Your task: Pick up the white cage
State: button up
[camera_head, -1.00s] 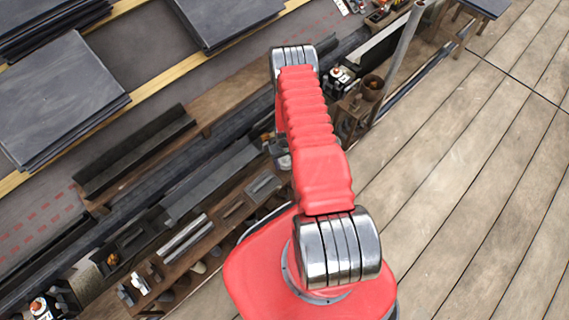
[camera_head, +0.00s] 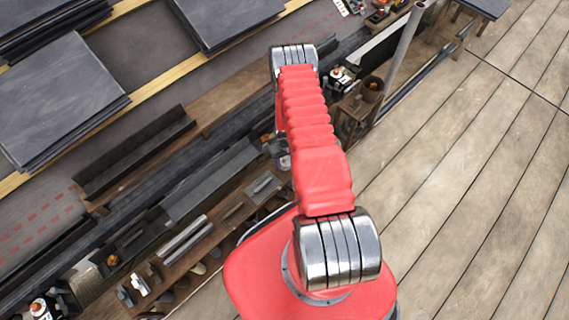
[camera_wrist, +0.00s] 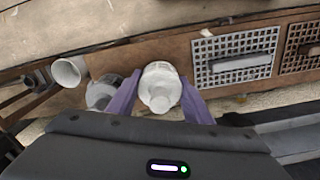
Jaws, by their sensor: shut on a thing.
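In the wrist view, my gripper (camera_wrist: 158,92) has its two purple fingers on either side of a white, rounded, bottle-like thing (camera_wrist: 160,84). The fingers are shut on it. It has a narrower knob towards me, and I cannot tell whether it is the cage. To its right, apart from the fingers, a white grid panel (camera_wrist: 203,47) looks like a cage, with a grey bar across it. In the head view my gripper is hidden behind the red arm.
A dark-framed grid (camera_wrist: 290,62) is at the right of the wrist view, and a white cup (camera_wrist: 69,72) at the left. In the head view, a tool-laden wooden shelf (camera_head: 225,228) runs beside stacked slates (camera_head: 55,95). The plank floor (camera_head: 480,190) on the right is mostly clear.

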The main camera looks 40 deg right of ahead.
jog(key=shift+r, duration=4.7)
jog(key=shift+r, duration=0.1)
jog(key=shift+w+a+r, duration=0.1)
jog(key=shift+w+r, duration=0.15)
jog(key=w+a+r, duration=0.3)
jog(key=r, duration=0.4)
jog(key=w+a+r+n, duration=0.1)
jog(key=w+a+r, duration=0.3)
jog(key=r, duration=0.3)
jog(key=w+a+r, duration=0.3)
jog(key=r, duration=0.4)
jog(key=a+r, duration=0.6)
jog(key=r, duration=0.4)
jog(key=a+r+n, duration=0.1)
jog(key=a+r, duration=0.6)
jog(key=r, duration=0.4)
jog(key=shift+s, duration=0.2)
jog(key=shift+d, duration=0.1)
